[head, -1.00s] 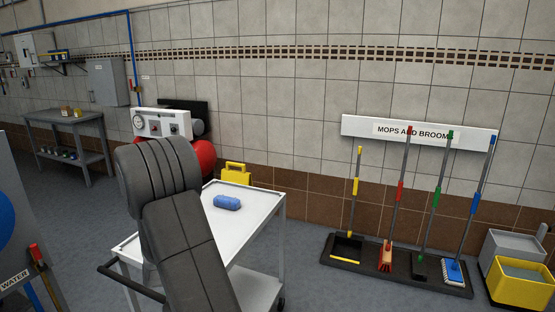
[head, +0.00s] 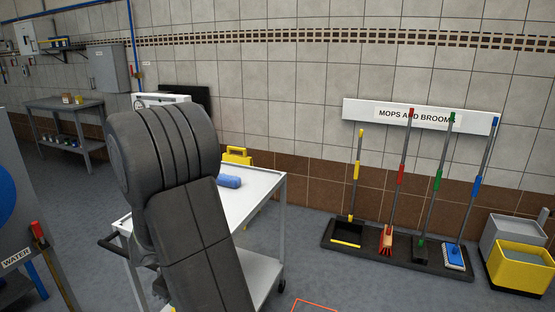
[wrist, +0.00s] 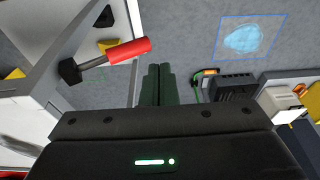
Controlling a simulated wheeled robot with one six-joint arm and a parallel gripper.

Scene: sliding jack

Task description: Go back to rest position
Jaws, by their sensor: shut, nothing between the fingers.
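My gripper (wrist: 158,85) shows in the wrist view with its two dark fingers together and nothing between them. Open floor lies behind the fingertips. In the head view my dark arm rises across the left of the middle, in front of the white cart (head: 262,190), and I cannot make out the gripper clearly there. A blue cloth-like roll (head: 229,181) lies on the cart, partly hidden by my arm. In the wrist view a hammer-like tool (wrist: 110,60) with a red handle shows left of the fingers, apart from them.
Mops and brooms stand in a black rack (head: 400,250) by the wall, with a yellow bucket (head: 520,268) at right. A workbench (head: 65,125) stands far left. A blue-outlined floor patch (wrist: 243,38) shows a puddle.

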